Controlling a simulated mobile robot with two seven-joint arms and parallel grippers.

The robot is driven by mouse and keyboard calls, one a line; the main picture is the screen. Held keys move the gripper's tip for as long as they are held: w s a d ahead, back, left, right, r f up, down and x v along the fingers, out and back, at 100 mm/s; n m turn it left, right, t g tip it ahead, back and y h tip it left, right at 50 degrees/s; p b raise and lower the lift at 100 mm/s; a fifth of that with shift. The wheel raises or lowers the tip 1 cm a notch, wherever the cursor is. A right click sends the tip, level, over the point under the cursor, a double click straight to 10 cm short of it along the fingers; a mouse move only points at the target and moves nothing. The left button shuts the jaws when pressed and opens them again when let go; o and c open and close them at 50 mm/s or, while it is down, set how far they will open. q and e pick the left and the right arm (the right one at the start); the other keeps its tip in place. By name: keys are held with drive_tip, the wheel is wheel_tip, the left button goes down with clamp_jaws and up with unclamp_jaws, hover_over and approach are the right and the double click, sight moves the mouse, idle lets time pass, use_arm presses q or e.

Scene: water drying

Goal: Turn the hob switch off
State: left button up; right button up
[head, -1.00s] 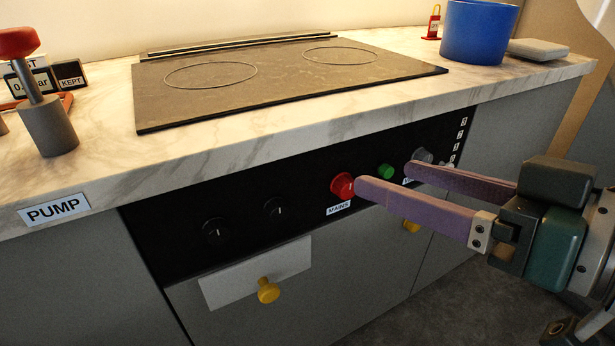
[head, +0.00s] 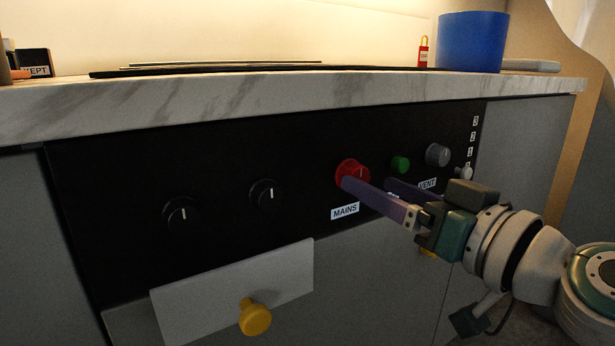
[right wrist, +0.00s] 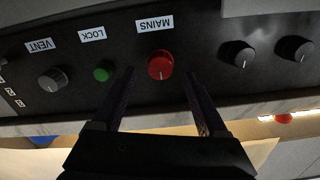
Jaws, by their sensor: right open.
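The black panel (head: 225,165) under the worktop carries a round red knob (head: 352,170) labelled MAINS; no label reading "hob" shows. The red knob also shows in the right wrist view (right wrist: 160,65), with a pale mark on it. My right gripper (head: 368,185) is open and empty in front of the panel. In the right wrist view its two fingers (right wrist: 160,82) point at the panel with the red knob between their lines, near the tips. In the head view one finger overlaps the knob's lower edge; contact is unclear. My left gripper is out of view.
A green button (head: 400,164) and a grey knob (head: 438,155) labelled VENT sit right of the red knob. Two black knobs (head: 264,195) sit left. A yellow knob (head: 255,317) sticks out below. A blue pot (head: 470,42) stands on the worktop.

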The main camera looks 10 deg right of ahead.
drive_tip(key=shift+x, duration=2.15)
drive_tip(key=shift+c, duration=0.3)
clamp_jaws()
